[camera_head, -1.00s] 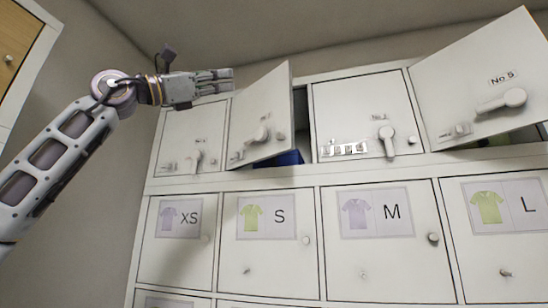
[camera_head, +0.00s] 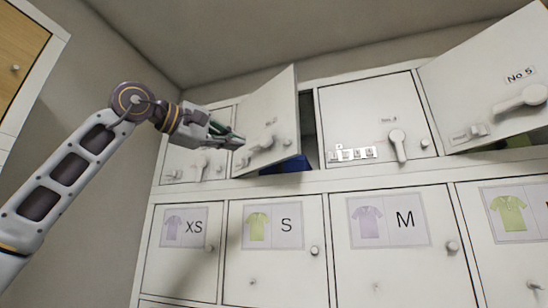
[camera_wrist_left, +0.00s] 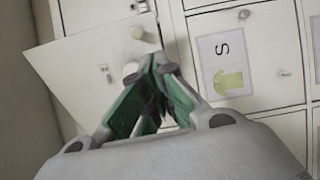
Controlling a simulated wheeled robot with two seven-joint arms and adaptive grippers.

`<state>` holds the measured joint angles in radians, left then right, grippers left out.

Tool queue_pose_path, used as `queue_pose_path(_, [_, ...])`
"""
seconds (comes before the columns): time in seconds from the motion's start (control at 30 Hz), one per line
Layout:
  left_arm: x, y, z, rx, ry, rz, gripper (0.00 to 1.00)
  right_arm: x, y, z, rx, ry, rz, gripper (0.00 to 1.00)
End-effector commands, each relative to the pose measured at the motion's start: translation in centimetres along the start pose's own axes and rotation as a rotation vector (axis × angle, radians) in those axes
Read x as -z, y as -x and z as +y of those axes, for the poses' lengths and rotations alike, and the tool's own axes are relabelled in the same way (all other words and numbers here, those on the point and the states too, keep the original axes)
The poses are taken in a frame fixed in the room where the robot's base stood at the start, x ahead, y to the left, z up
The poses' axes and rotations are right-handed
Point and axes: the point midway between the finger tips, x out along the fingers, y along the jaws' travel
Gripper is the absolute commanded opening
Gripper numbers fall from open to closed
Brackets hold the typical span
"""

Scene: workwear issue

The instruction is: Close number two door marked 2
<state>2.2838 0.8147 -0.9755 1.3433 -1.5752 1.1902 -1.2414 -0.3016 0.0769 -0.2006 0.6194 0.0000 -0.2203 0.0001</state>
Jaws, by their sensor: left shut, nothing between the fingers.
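The second door from the left in the upper row (camera_head: 272,108) stands ajar, its free edge swung outward; its number is too small to read in the head view. It has a lever handle (camera_head: 268,142). In the left wrist view the open door (camera_wrist_left: 75,65) fills the upper left, with a small mark on it. My left gripper (camera_head: 238,141) is shut and empty, in front of the door's left part near the handle. In the left wrist view its fingertips (camera_wrist_left: 157,62) are together near a round pale knob; contact cannot be told. My right gripper is not in view.
A blue item (camera_head: 288,164) shows inside the open compartment. The door marked No 5 (camera_head: 485,85) at the right also stands open. The upper door between them (camera_head: 365,105) is closed. Lower doors marked XS, S (camera_head: 270,265), M and L are closed.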

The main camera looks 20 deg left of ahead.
Motion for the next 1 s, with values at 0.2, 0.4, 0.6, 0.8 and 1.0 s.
queue_pose_path(0.2, [0.0,0.0,-0.1,0.002,-0.072,0.0,0.0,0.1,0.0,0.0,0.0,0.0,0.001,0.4])
queue_pose_path(0.4, [0.0,0.0,0.0,0.002,-0.074,-0.001,0.0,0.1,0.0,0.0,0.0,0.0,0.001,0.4])
queue_pose_path(0.6, [0.0,-0.1,0.0,0.002,-0.073,-0.001,0.0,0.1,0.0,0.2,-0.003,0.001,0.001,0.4])
queue_pose_path(0.8, [0.0,-1.1,0.0,0.004,-0.073,-0.001,0.0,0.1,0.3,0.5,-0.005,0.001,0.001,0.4])
queue_pose_path(1.0, [0.0,-3.2,0.1,0.003,-0.072,-0.001,0.0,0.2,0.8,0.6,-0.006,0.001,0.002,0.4])
